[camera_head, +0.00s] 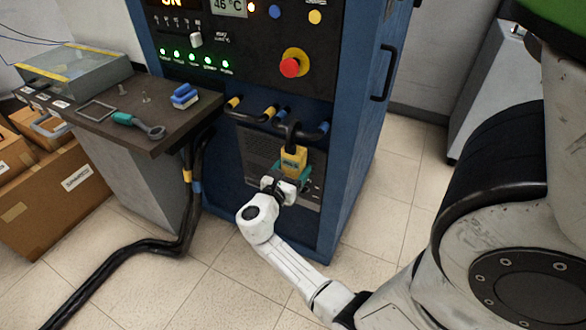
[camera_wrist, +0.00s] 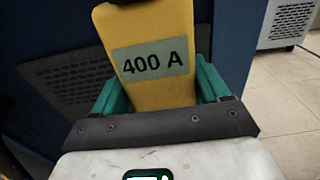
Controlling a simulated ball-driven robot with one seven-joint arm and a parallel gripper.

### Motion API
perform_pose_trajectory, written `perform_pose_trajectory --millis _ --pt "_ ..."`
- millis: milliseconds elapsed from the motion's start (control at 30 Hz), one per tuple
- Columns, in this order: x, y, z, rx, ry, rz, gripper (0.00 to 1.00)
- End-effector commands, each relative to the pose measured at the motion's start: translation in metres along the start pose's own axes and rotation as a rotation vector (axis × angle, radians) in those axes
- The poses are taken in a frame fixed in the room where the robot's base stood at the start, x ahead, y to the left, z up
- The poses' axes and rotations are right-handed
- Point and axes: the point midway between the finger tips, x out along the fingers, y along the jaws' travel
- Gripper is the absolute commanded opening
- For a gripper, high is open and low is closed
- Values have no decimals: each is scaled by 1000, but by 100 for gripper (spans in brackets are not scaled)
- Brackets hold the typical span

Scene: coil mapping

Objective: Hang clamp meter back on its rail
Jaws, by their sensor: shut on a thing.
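The clamp meter (camera_head: 294,158) has a yellow body and a dark upper end. It is upright in front of the blue cabinet's lower vent panel. In the wrist view the meter (camera_wrist: 150,62) fills the top middle, with a "400 A" label facing me. My gripper (camera_head: 288,180) is shut on its yellow body, with a teal finger on each side; the fingers also show in the wrist view (camera_wrist: 162,88). The meter's dark upper end reaches the black banded cables (camera_head: 268,113). I cannot tell whether it closes around one or only touches. I cannot pick out the rail for certain.
The blue cabinet (camera_head: 352,150) has a red emergency button (camera_head: 290,67) and a side handle (camera_head: 383,72). A dark bench (camera_head: 100,130) at left holds a wrench-like tool (camera_head: 140,125) and a blue block (camera_head: 184,96). Thick cables (camera_head: 150,247) run across the floor.

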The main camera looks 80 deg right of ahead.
Motion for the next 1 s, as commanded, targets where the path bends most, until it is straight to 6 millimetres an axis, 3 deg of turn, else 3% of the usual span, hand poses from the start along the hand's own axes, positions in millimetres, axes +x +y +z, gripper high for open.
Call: perform_pose_trajectory --millis 300,1000 --pt "0 0 0 0 0 0 34" --pt "-1 0 21 1 -1 0 33"
